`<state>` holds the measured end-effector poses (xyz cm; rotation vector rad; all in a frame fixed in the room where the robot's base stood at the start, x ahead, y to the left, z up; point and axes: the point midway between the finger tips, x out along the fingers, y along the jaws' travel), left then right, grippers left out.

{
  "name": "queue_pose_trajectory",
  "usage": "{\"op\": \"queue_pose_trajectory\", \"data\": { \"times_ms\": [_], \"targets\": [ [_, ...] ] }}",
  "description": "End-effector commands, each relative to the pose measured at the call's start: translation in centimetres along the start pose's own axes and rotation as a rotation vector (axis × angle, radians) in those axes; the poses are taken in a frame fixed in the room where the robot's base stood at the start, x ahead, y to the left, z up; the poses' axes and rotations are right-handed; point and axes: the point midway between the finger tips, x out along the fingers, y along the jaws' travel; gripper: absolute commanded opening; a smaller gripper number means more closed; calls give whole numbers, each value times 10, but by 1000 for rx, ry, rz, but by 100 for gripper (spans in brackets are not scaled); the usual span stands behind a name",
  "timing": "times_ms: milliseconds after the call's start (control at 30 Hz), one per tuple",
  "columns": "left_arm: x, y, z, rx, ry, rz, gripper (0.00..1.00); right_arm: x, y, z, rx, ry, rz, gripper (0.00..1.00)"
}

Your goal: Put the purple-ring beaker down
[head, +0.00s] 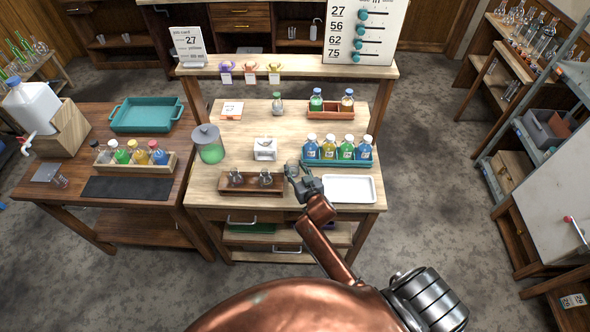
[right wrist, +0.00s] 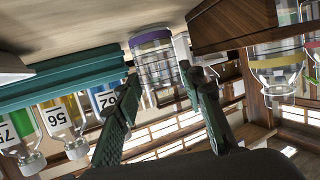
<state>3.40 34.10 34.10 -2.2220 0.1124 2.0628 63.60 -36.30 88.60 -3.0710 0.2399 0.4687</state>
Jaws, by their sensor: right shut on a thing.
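The purple-ring beaker (right wrist: 154,70) is clear glass with a purple band. In the right wrist view, which is upside down, it stands out between the fingertips of my right gripper (right wrist: 162,88), with the band on the table side. In the head view my right gripper (head: 298,172) is over the front of the wooden table (head: 220,131), between the wooden flask rack and the white tray. There the gripper mostly hides the beaker. The gripper is shut on the beaker. I cannot tell whether the beaker touches the table. My left gripper is not in view.
A wooden rack (head: 225,187) with flasks is close left of the gripper. A teal rack (head: 322,162) of coloured bottles stands behind right. A white tray (head: 350,189) lies right. A small white stand (head: 265,149) and a green-filled jar (head: 210,150) stand farther left.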

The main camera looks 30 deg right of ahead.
Motion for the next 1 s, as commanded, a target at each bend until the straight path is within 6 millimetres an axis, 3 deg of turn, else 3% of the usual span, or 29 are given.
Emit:
{"op": "queue_pose_trajectory", "data": {
  "times_ms": [367, 400, 600, 1000],
  "targets": [
    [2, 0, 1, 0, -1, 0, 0, 2, 0, 5, 0, 3, -1, 11],
    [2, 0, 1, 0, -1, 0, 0, 2, 0, 5, 0, 2, -1, 38],
    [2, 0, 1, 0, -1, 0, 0, 2, 0, 5, 0, 2, -1, 52],
    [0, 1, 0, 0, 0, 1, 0, 0, -1, 0, 0, 4, -2, 54]
  ]
}}
